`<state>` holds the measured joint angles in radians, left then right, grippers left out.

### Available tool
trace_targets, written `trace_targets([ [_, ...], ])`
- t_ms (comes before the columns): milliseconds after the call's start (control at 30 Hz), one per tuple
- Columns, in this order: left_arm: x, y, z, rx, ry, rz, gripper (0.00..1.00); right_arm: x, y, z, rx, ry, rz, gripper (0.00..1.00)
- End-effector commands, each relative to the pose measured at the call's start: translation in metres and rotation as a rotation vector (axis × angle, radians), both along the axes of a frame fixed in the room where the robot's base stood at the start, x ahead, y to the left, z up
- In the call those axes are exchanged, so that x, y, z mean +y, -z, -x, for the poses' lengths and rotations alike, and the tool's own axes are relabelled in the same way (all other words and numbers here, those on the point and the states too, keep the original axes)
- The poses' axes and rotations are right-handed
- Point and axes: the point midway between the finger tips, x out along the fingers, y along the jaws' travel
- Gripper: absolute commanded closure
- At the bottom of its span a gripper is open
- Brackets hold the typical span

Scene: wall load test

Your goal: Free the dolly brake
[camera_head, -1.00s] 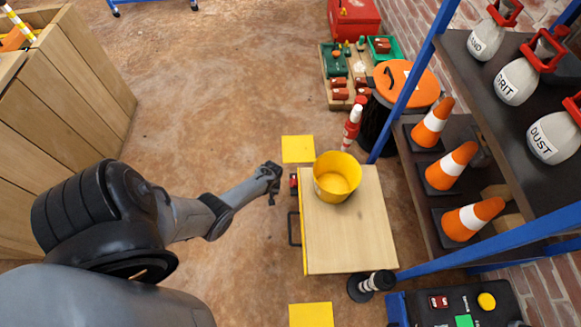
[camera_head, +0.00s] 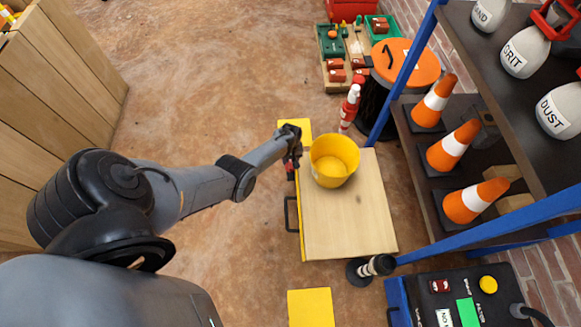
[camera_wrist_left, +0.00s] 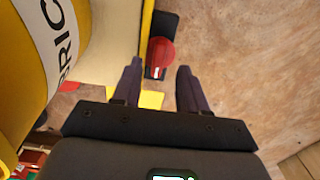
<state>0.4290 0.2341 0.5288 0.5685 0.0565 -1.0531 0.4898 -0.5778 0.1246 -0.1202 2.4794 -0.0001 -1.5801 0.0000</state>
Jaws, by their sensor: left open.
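The dolly (camera_head: 350,222) has a pale wooden deck with a yellow left edge and a dark handle (camera_head: 291,214) on that side. A small red brake piece (camera_head: 290,173) shows at its left side near the far corner. In the left wrist view the red brake (camera_wrist_left: 160,52) is rounded, with a dark part beside it. My left gripper (camera_head: 294,157) is over that corner; in the wrist view its open, empty fingers (camera_wrist_left: 158,68) are on either side of the brake's line, apparently short of it. A yellow bucket (camera_head: 334,158) stands on the deck. My right gripper is out of view.
The bucket (camera_wrist_left: 25,60) is close beside the gripper in the wrist view. Yellow floor squares (camera_head: 311,308) lie before and behind the dolly. A black-and-white post (camera_head: 372,267) stands at its near right corner. A blue-framed shelf with cones (camera_head: 452,146) is at right.

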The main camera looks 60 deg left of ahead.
Motion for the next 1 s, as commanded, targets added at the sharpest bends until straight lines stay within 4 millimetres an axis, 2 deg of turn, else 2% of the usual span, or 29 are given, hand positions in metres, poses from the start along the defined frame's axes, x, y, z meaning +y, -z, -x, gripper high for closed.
trace_targets([
  [33, 0.0, 0.012, 0.0, 0.0, 0.0, 0.0, 0.57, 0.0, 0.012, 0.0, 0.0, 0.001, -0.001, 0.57],
  [300, 0.0, 0.033, -0.001, 0.0, 0.001, 0.0, 0.57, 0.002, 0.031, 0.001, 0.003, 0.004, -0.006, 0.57],
  [767, 0.0, 0.037, -0.001, 0.0, 0.0, -0.001, 0.57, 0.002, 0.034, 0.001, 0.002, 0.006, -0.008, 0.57],
  [867, 0.0, 0.037, -0.001, 0.0, 0.0, -0.001, 0.7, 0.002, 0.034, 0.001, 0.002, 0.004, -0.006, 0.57],
  [1000, 0.0, 0.037, 0.0, 0.0, 0.0, -0.001, 0.91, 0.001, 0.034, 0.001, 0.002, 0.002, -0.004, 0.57],
])
